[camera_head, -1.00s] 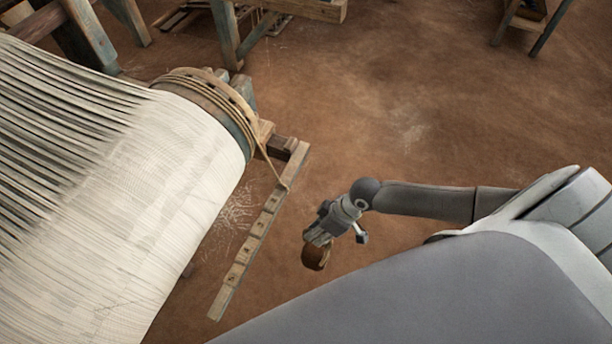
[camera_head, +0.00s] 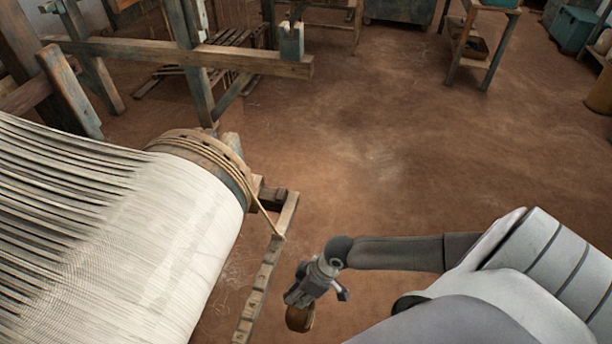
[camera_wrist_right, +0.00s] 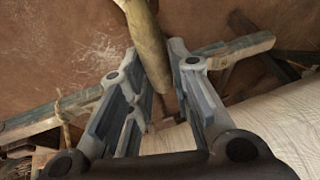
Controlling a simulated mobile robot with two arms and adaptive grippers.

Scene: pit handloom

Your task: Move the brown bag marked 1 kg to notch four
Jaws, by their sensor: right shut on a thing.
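The brown bag (camera_head: 299,319) hangs from my right gripper (camera_head: 299,299), which is shut on it. Its marking cannot be read. In the right wrist view, the tan-brown shape between the fingers (camera_wrist_right: 150,45) appears to be this bag. The notched wooden bar (camera_head: 262,280) runs down from beside the loom's roller, left of the bag. The bag is apart from the bar in the picture. Dark marks show along the bar, but its numbers are too small to read, and its near end is cut off by the frame's edge. My left gripper is not in view.
The cloth roller (camera_head: 190,230) with pale warp fills the left. A rope (camera_head: 262,212) runs from its end to the bar. Loom beams (camera_head: 180,52) stand behind. A small wooden stand (camera_head: 484,40) is at the back right. The earth floor (camera_head: 390,150) between is clear.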

